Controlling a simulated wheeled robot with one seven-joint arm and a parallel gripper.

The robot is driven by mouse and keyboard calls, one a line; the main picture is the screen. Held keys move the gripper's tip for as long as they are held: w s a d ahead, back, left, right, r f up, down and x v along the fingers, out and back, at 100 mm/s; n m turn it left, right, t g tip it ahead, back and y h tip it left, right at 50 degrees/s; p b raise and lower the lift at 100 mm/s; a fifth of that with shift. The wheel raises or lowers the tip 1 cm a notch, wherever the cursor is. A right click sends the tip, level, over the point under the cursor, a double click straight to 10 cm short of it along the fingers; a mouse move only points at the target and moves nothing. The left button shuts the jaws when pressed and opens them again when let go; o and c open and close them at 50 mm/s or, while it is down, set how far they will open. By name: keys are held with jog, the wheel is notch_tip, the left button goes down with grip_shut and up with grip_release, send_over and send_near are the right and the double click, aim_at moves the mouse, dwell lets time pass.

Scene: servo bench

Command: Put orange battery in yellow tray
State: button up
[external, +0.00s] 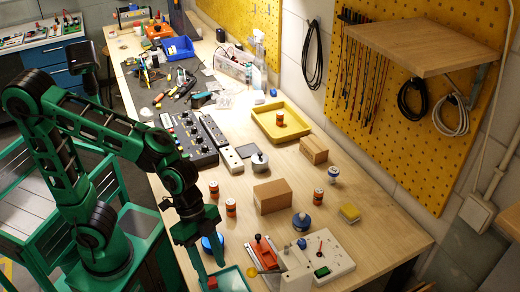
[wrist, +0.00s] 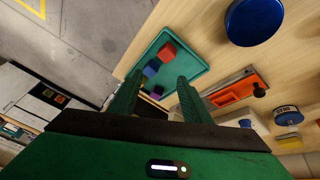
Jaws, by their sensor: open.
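One orange battery (external: 279,118) stands inside the yellow tray (external: 295,136), at the back of the bench. Two more orange batteries, one at the left (external: 214,189) and one just right of it (external: 231,208), stand on the wood left of a cardboard box. Another orange battery (external: 318,197) stands right of that box. My gripper (external: 212,273) is open and empty, pointing down over the teal tray at the bench's front edge. In the wrist view my gripper (wrist: 160,78) has its fingers apart, with the teal tray beyond. No battery is recognisable in the wrist view.
The teal tray (wrist: 188,73) holds a red cube (wrist: 167,50) and other coloured blocks. A blue round lid (wrist: 254,20) and an orange-based device (wrist: 235,88) lie near it. Cardboard boxes (external: 273,196) (external: 314,150) stand mid-bench. Bare wood lies around the batteries.

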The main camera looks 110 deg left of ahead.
jog(key=s+d+f+m+g+y, duration=0.1)
jog(key=s+d, duration=0.2)
jog(key=s, duration=0.5)
jog(key=s+d+f+m+g+y, duration=0.1)
jog(key=s+d, duration=0.2)
jog(key=s, duration=0.5)
jog(key=s+d+f+m+g+y, duration=0.1)
jog(key=s+d, duration=0.2)
jog(key=s, duration=0.6)
jog(key=shift+d+m+g, duration=0.3)
jog(key=shift+d+g, duration=0.1)
